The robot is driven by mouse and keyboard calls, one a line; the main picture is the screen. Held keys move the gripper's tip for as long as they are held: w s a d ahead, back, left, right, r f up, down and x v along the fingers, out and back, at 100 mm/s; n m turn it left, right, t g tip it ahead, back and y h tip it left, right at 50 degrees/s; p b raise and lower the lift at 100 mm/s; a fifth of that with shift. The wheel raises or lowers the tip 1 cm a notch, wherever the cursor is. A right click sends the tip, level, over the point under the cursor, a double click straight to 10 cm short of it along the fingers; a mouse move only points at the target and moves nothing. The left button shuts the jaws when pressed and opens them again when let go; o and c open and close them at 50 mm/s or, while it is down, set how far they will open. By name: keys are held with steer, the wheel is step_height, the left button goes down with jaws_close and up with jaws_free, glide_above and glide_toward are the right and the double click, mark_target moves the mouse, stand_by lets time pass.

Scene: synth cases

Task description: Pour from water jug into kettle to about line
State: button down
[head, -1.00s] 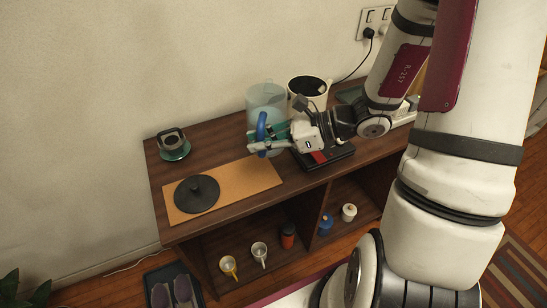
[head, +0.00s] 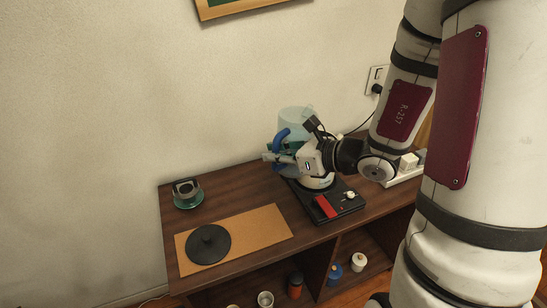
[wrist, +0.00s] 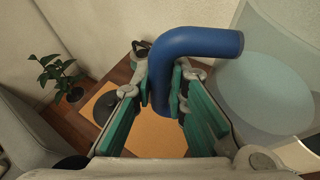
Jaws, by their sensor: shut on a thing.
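The water jug (head: 296,118) is a clear, pale blue vessel with a thick blue handle (wrist: 197,44). My gripper (head: 276,158) is shut on that handle, its teal pads on either side in the wrist view (wrist: 165,95). The jug is held up at the back of the table, and my gripper hides its lower part. A pale blue surface like water shows inside it in the wrist view. The white kettle (head: 318,184) stands on a black base (head: 335,207) with a red part. My gripper and the jug hide most of it, so its fill line and water level cannot be seen.
A white power strip (head: 404,170) lies at the right. Cups and jars sit on the shelf below.

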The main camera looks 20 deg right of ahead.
mark_target(286, 138)
steer(key=shift+w+d+r+m+y+b, duration=0.2)
steer(key=shift+d+r+m+y+b, duration=0.1)
steer(key=shift+r+m, duration=0.2)
steer(key=shift+r+m+g+p, duration=0.3)
steer(key=shift+r+m+p, duration=0.15)
steer(key=shift+p, duration=0.3)
steer(key=shift+w+d+m+y, duration=0.4)
steer(key=shift+w+d, duration=0.15)
steer(key=shift+d, duration=0.25)
steer(key=shift+w+d+m+y, duration=0.35)
steer(key=shift+w+d, duration=0.2)
steer(key=shift+d, duration=0.25)
steer(key=shift+a, duration=0.1)
steer(key=shift+w+d+r+m+g+y+p, duration=0.15)
steer(key=shift+w+d+r+m, duration=0.15)
steer(key=shift+d, duration=0.2)
steer(key=shift+w+d+r+m+g+y+p, duration=0.15)
steer(key=shift+w+d, duration=0.2)
steer(key=shift+d, duration=0.2)
steer(key=shift+w+d+r+m+g+y+p, duration=0.15)
steer(key=shift+w+d+m, duration=0.15)
steer(key=shift+d, duration=0.2)
steer(key=shift+w+d+r+m+y+p, duration=0.25)
steer(key=shift+d+r+m, duration=0.1)
steer(key=shift+r, duration=0.2)
steer(key=shift+w+d+r+m+y+p, duration=0.1)
steer(key=shift+w+d+r+m+y, duration=0.15)
steer(key=shift+r, duration=0.3)
stand_by(2.4)
